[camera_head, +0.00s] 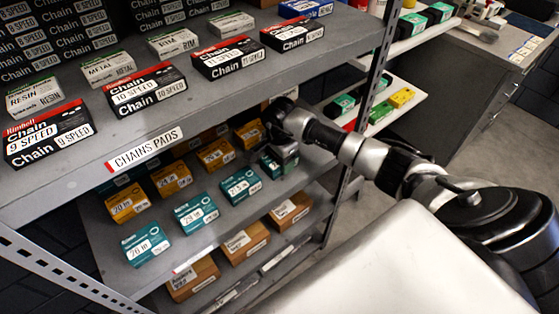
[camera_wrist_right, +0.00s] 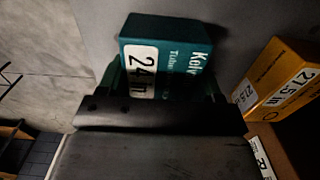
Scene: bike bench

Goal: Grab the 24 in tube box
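The teal 24 in tube box (camera_wrist_right: 178,72) is in the wrist view, with its white 24 in label at left. It lies between the two fingers of my right gripper (camera_wrist_right: 162,85), which flank it closely. Whether they press on it is not clear. In the head view my right gripper (camera_head: 280,152) reaches into the middle shelf, by a small teal box (camera_head: 271,166) at the right end of the teal row. The gripper and wrist partly hide that box. My left gripper is not in view.
Teal boxes (camera_head: 196,212) and orange boxes (camera_head: 171,180) share the middle shelf. The upper shelf (camera_head: 215,105) holds chain boxes, close above my arm. A metal upright (camera_head: 342,203) stands at right.

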